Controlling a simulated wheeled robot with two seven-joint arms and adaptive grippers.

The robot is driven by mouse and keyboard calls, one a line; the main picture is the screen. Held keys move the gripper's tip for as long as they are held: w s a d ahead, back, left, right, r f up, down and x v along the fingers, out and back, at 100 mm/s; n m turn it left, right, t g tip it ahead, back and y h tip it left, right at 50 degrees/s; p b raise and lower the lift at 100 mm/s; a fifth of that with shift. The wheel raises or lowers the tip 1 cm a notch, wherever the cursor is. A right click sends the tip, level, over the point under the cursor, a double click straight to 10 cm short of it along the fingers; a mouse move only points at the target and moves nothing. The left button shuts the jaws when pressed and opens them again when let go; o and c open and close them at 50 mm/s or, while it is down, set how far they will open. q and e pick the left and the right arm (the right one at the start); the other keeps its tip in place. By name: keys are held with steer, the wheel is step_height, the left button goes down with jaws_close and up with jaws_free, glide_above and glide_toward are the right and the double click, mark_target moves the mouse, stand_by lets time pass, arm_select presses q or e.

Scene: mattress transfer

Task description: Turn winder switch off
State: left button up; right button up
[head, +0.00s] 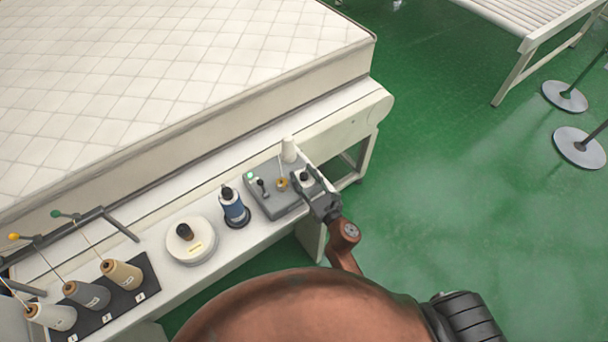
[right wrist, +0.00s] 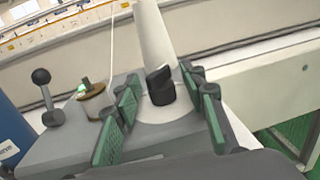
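The winder (head: 268,203) is a grey box on the white bench ledge, and it fills the lower left of the right wrist view (right wrist: 60,150). Its black rotary switch (right wrist: 160,86) stands on a round pale base at the right end of the box. My right gripper (head: 303,178) is over that end. In the right wrist view its green-padded fingers (right wrist: 164,105) are open, one on each side of the switch, with a gap to it. A green light (head: 250,176) on the winder is lit. My left gripper is not in view.
A black-knobbed lever (right wrist: 44,95), a brass bobbin (right wrist: 95,100) and a white cone (right wrist: 152,35) are close to the fingers. A blue spool (head: 234,207) and white round device (head: 191,243) stand left along the ledge. The mattress (head: 180,80) lies behind.

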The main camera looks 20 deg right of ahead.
steer(key=shift+c, duration=0.6)
jaws_close()
